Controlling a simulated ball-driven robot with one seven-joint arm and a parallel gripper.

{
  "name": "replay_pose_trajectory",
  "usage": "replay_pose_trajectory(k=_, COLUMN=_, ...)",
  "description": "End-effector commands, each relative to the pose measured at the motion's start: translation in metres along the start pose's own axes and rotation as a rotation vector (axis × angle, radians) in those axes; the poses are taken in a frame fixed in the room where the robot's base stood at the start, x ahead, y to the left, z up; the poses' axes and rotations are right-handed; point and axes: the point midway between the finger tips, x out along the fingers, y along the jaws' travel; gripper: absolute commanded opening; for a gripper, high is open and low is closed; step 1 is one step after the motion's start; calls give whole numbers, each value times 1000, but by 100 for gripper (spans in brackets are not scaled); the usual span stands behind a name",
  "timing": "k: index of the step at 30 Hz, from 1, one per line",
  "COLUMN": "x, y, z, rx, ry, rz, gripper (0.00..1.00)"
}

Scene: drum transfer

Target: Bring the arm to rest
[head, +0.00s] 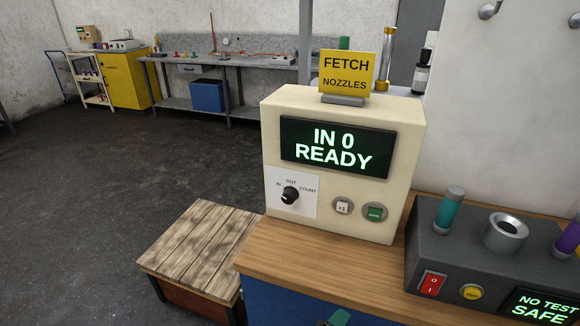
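No clearly recognisable part of my gripper or arm shows in the head view. A small green and dark piece (339,317) pokes up at the bottom edge, in front of the blue cabinet. It is cut off by the frame, and I cannot tell whether it belongs to my arm. A cream counter box (410,160) stands on the wooden worktop, its screen reading "IN 0 READY". A yellow sign (347,73) on top reads "FETCH NOZZLES". The box's black knob (290,195) sits among the marks IN, OUT and COUNT.
A dark tester (440,250) at right reads "NO TEST SAFE", with a teal-and-grey cylinder (449,208) on it. A low slatted wooden platform (195,245) stands left of the worktop (310,268). Open floor (130,165) lies beyond, towards a long bench (265,60) and yellow cabinet (120,80).

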Motion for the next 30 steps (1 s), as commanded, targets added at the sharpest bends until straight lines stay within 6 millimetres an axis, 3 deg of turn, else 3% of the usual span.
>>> replay_pose_trajectory(k=1, x=16, y=-10, z=32, rx=60, ry=-51, rz=-79, gripper=62)
replay_pose_trajectory(k=3, x=32, y=-26, z=76, rx=159, ry=-117, rz=-197, gripper=62)
replay_pose_trajectory(k=6, x=43, y=-51, z=140, rx=319, ry=-215, rz=-368, gripper=62)
replay_pose_trajectory(k=9, x=40, y=-76, z=202, rx=497, ry=-308, rz=-531, gripper=62)
replay_pose_trajectory(k=13, x=19, y=-101, z=262, rx=700, ry=-396, rz=-698, gripper=62)
replay_pose_trajectory(k=18, x=-6, y=-116, z=296, rx=848, ry=-448, rz=-813, gripper=62)
replay_pose_trajectory(k=30, x=-12, y=-118, z=301, rx=878, ry=-454, rz=-837, gripper=62)
